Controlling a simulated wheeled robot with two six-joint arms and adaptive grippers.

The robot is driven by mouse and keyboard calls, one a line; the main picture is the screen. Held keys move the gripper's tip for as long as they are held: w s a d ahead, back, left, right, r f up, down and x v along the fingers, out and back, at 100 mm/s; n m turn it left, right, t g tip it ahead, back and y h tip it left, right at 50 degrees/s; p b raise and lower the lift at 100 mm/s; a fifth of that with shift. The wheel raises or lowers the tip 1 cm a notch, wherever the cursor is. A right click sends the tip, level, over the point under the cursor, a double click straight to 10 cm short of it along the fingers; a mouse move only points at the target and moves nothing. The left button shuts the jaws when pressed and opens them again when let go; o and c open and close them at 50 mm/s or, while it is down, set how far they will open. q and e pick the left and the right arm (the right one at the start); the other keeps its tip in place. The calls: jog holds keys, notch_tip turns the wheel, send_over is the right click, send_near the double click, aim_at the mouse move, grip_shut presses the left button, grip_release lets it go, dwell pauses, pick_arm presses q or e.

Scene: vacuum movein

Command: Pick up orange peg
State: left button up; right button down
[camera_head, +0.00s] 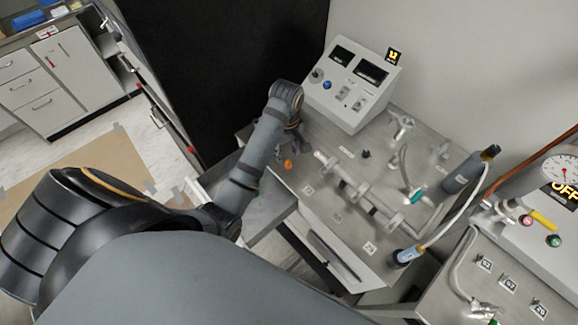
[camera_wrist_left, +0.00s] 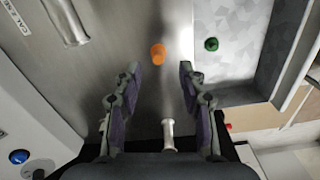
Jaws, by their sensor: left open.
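The orange peg (camera_head: 288,163) stands on the grey metal bench top (camera_head: 330,215), near its left edge in the head view. In the left wrist view the orange peg (camera_wrist_left: 158,53) is upper centre, just beyond the fingertips and between their lines. My left gripper (camera_wrist_left: 158,70) is open and empty, with one finger on each side and neither touching the peg. In the head view my left gripper (camera_head: 292,140) is partly hidden by its own wrist, close above the peg. My right gripper is not in view.
A green peg (camera_wrist_left: 211,44) sits right of the orange one in the wrist view. A control box (camera_head: 352,85) stands at the bench's back.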

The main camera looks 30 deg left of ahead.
aim_at(288, 161)
pick_arm(q)
jog(key=shift+f+b, duration=0.5)
jog(key=shift+f, duration=0.2)
notch_tip(288, 161, down, 3)
jog(key=shift+w+p, duration=0.1)
jog(key=shift+p, duration=0.65)
jog(key=shift+f, duration=0.2)
jog(key=c, duration=0.5)
grip_shut()
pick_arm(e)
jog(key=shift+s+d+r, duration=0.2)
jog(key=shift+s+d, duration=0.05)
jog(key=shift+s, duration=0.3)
